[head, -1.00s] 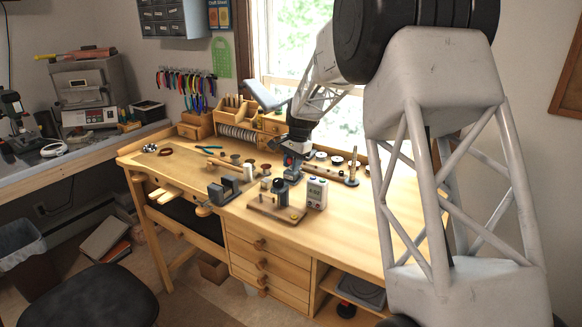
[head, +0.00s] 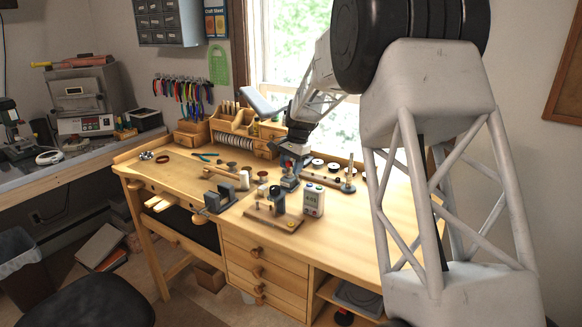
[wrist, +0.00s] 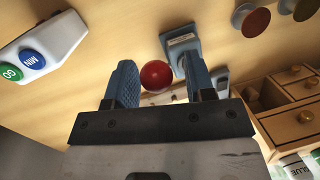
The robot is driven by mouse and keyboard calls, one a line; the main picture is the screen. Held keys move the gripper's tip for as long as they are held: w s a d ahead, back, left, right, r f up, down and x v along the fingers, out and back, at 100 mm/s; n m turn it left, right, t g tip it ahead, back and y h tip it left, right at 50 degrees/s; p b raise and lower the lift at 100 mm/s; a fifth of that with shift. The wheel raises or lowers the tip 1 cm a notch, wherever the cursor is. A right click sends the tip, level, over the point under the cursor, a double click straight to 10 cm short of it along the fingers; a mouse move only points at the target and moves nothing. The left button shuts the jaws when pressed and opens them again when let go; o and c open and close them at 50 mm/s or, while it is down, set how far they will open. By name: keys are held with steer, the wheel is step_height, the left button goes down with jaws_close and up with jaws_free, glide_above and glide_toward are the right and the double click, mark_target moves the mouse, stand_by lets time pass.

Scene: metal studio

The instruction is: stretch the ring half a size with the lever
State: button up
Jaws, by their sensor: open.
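In the wrist view a round red knob (wrist: 156,75) sits between the two blue ridged fingers of my gripper (wrist: 160,84), with a gap on each side. I take it as the lever's end. A blue-grey metal block (wrist: 181,42) stands just beyond the fingers, probably part of the ring stretcher. In the head view my gripper (head: 290,162) points down over the bench, above a small blue-grey tool (head: 289,183). The jaws are open and empty. I cannot make out the ring; it is hidden or too small.
A white device (head: 313,200) with GO and MIN buttons stands close by. A wooden board (head: 262,216) with a dark post lies in front. A grey vise-like block (head: 220,196) is to the left. Small drawers (wrist: 293,108) are near the gripper in the wrist view.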

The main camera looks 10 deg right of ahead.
step_height(320, 180, up, 8)
steer(key=d, duration=0.1)
steer(key=shift+d+f, duration=0.2)
steer(key=shift+f, duration=0.05)
steer(key=shift+s, duration=0.1)
stand_by(0.3)
steer(key=s+a+r+n, duration=0.1)
steer(key=s+r+n, duration=0.1)
steer(key=s, duration=0.7)
steer(key=s+a+r+n+t+h, duration=0.1)
steer(key=s+a+r, duration=0.15)
steer(key=s, duration=0.65)
steer(key=s+a+r+n, duration=0.1)
steer(key=s+r+n, duration=0.1)
steer(key=s, duration=0.8)
steer(key=s+f+n, duration=0.2)
steer(key=s+f, duration=0.1)
steer(key=s, duration=1.1)
steer(key=s+a+f+n+t+h, duration=0.1)
steer(key=s+f+n, duration=0.2)
steer(key=s, duration=1.1)
steer(key=shift+s+f, duration=0.3)
steer(key=shift+f, duration=0.45)
